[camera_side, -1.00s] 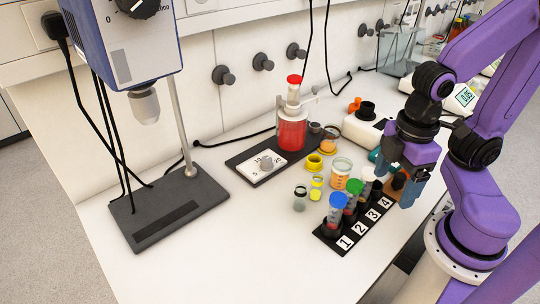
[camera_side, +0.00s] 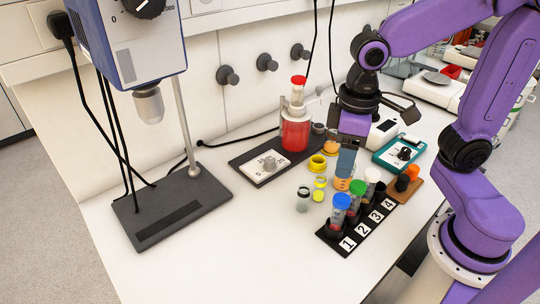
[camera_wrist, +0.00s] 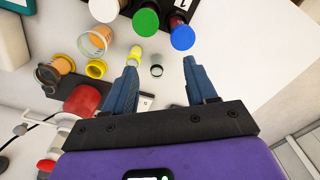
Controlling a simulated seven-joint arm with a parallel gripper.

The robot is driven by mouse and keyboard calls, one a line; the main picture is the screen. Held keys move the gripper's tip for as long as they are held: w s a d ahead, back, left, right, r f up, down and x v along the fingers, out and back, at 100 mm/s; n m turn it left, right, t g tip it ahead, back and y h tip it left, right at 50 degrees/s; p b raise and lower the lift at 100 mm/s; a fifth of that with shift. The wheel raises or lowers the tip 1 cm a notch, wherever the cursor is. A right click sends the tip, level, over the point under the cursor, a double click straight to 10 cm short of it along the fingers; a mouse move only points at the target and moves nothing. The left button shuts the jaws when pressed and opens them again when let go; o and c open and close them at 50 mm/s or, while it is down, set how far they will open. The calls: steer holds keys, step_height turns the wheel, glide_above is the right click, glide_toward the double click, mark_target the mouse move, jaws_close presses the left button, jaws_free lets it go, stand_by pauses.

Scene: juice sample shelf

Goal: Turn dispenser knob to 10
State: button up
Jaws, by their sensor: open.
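The dispenser is a red bottle (camera_side: 295,133) with a red cap on a dark base plate (camera_side: 248,178). A grey knob (camera_side: 270,163) sits on a white dial plate (camera_side: 282,171) in front of the bottle. Small numbers are printed around it; I cannot tell which one it points at. My gripper (camera_side: 345,170) is open and empty to the right of the knob, above the small jars and apart from the dial. In the wrist view the open fingers (camera_wrist: 158,78) point over the table. The red bottle (camera_wrist: 84,100) shows left of them; the knob is hidden there.
A black rack (camera_side: 352,228) numbered 1 to 4 holds capped tubes right of the dial. Small jars and a yellow ring (camera_side: 316,163) stand between. A stirrer stand (camera_side: 165,205) is left. The front table is clear.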

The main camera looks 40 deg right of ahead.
steer(key=w+a+r+m, duration=0.2)
steer(key=w+m, duration=0.5)
steer(key=w, duration=0.5)
steer(key=r+m, duration=0.2)
steer(key=m, duration=0.5)
glide_above(270, 159)
step_height(270, 159, down, 18)
steer(key=shift+w+r, duration=0.1)
steer(key=shift+r, duration=0.05)
steer(key=c, duration=1.1)
